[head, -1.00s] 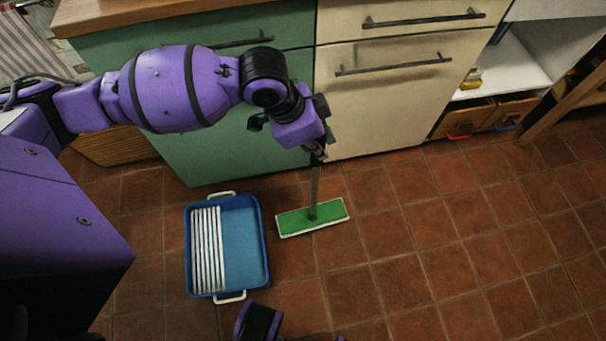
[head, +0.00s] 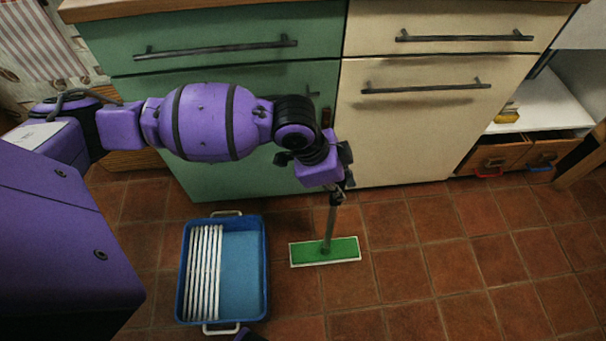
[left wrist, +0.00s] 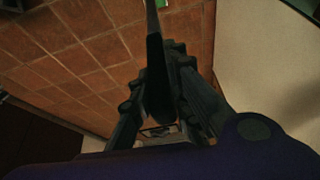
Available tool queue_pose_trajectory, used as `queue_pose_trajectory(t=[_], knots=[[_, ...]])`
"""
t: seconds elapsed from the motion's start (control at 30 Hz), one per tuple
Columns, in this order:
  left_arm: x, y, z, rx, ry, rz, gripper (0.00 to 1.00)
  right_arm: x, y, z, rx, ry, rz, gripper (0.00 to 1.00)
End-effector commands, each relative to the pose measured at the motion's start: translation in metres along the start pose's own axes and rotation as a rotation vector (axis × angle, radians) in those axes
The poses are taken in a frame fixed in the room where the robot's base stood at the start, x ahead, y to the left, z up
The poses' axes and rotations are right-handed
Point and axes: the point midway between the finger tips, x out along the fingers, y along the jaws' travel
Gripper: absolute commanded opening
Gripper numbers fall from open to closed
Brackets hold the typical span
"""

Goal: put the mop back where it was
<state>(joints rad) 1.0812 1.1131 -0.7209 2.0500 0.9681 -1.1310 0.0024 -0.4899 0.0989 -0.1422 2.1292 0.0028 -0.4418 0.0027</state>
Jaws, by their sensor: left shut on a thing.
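The mop has a flat green head with a pale edge (head: 325,251) and a thin grey handle (head: 330,226). Its head is low over the tiles, right of the blue tray; I cannot tell whether it touches the floor. My left gripper (head: 339,188) is shut on the handle, above the head and in front of the cabinets. In the left wrist view, the dark handle (left wrist: 155,65) runs between the fingers of the left gripper (left wrist: 157,85). The handle's upper end is not clear in the head view.
A blue tray (head: 263,250) with white slats (head: 204,270) and white end handles stands on the floor. Green (head: 215,85) and cream (head: 410,140) cabinets line the back. An open shelf with wooden drawers (head: 505,156) is at the right. Floor at front right is clear.

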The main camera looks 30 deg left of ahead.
Motion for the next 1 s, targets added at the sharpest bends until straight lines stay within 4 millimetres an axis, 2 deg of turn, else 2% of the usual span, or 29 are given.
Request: queue_pose_trajectory(t=[0.03,0.1,0.47,0.5,0.63,1.0], knots=[[0.0121,0.0004,0.0042,-0.001,0.001,0.003,0.00,0.0061,-0.0005,0.0055,0.001,-0.007,-0.001,0.40],[0.0186,0.0004,0.0067,0.000,0.002,0.002,0.00,0.0087,-0.0009,0.0079,0.002,-0.010,-0.001,0.40],[0.0194,-0.0001,0.0067,0.001,0.003,-0.001,0.00,0.0070,-0.0024,0.0062,0.004,-0.008,-0.002,0.40],[0.0199,0.0000,0.0076,0.001,0.001,-0.001,0.20,0.0071,-0.0025,0.0062,0.004,-0.008,-0.003,0.40],[0.0200,0.0001,0.0077,0.001,0.001,-0.001,0.36,0.0073,-0.0026,0.0061,0.004,-0.008,-0.003,0.40],[0.0154,-0.0004,0.0061,0.001,0.002,-0.002,0.36,0.0072,-0.0025,0.0058,0.004,-0.007,-0.003,0.40]])
